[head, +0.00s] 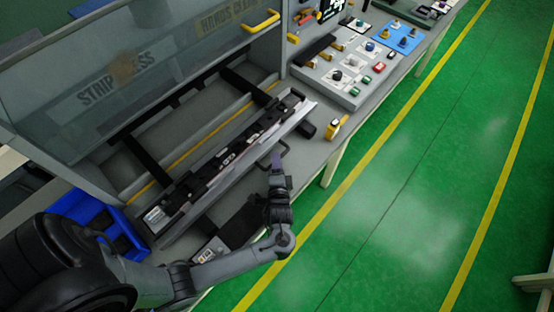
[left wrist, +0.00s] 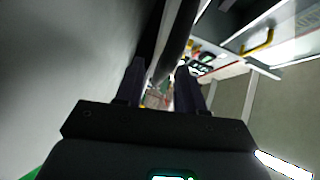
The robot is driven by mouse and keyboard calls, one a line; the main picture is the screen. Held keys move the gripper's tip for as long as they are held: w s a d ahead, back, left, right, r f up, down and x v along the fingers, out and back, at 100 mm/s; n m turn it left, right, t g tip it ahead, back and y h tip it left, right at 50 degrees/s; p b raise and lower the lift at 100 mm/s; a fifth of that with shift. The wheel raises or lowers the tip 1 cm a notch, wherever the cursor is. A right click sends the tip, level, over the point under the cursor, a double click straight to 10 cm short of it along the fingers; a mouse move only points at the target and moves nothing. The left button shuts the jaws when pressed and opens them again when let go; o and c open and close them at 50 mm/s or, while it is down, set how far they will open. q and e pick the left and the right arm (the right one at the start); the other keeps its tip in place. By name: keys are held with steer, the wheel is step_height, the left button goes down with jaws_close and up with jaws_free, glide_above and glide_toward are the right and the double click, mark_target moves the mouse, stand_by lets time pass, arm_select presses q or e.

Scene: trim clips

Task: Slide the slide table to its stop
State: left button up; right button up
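The slide table (head: 205,180) is a long grey bar carrying several small parts, lying diagonally across the front of the press station in the head view. A dark loop handle (head: 286,146) stands out from its front side. My left gripper (head: 276,160) is at this handle, reaching it from the front. In the left wrist view the two fingers (left wrist: 162,88) stand apart, with a dark round bar (left wrist: 176,35) passing between them. Gaps show beside the bar, and I cannot tell whether either finger touches it. My right gripper is in neither view.
Two dark rails (head: 245,84) run back under the tilted clear guard (head: 130,75), which has a yellow handle (head: 262,22). A blue bin (head: 85,212) stands at the left end. A grey control panel (head: 345,75) and a yellow item (head: 333,130) are to the right. The green floor is clear.

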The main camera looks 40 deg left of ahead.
arm_select(q)
steer(key=shift+x, duration=0.8)
jaws_close()
